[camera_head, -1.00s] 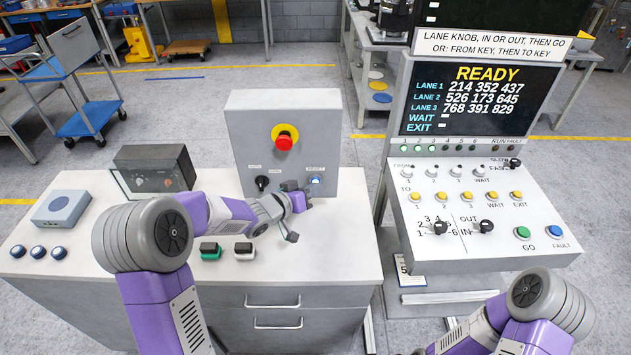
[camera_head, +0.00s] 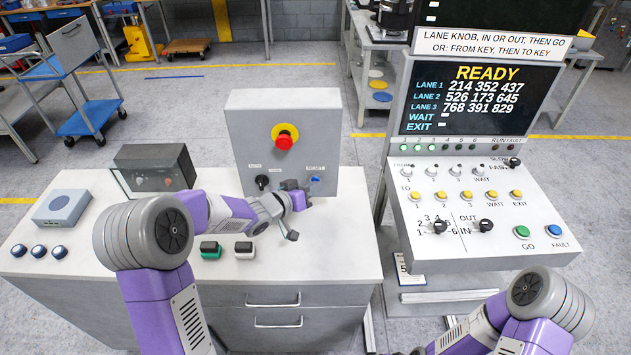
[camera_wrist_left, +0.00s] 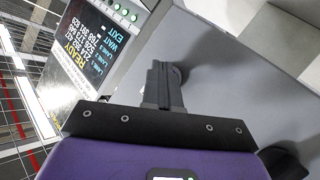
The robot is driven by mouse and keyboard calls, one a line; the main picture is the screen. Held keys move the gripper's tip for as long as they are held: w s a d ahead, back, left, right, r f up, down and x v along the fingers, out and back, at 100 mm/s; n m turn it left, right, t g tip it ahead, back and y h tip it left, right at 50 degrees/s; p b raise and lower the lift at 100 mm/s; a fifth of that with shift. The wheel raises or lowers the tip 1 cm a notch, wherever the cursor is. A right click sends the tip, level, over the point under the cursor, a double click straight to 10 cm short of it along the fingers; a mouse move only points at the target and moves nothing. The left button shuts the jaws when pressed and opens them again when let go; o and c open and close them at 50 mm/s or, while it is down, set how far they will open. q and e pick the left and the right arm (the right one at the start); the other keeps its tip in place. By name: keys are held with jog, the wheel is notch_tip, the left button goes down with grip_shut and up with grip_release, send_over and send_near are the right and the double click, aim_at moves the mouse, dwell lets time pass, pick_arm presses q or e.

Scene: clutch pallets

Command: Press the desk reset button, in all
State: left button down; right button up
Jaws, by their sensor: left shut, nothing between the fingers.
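The desk control box (camera_head: 244,130) stands upright on the white desk. Its blue reset button (camera_head: 315,180) is at the lower right of the front face, under a small label, and looks unlit. My left gripper (camera_head: 303,198) is just left of and below the button, with a small gap seeming to separate them. In the left wrist view the two fingers (camera_wrist_left: 163,88) are shut together with nothing between them, pointing at the grey box face. The button cannot be made out there. My right gripper is out of view; only part of that arm shows at the lower right.
A red emergency button (camera_head: 284,141) and a black selector knob (camera_head: 262,183) are on the same box. A READY console (camera_head: 480,205) stands to the right. The desk's right part is clear.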

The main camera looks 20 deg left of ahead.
pick_arm(q)
jog(key=shift+s+d, duration=0.2)
jog(key=shift+s, duration=0.4)
jog(key=shift+s, duration=0.15)
jog(key=s+b, duration=0.1)
jog(key=s, duration=0.1)
jog(key=s+d+b, duration=0.1)
jog(key=s, duration=0.1)
jog(key=shift+s+d, duration=0.15)
jog(key=shift+s, duration=0.15)
jog(key=shift+f, duration=0.1)
dwell(0.4)
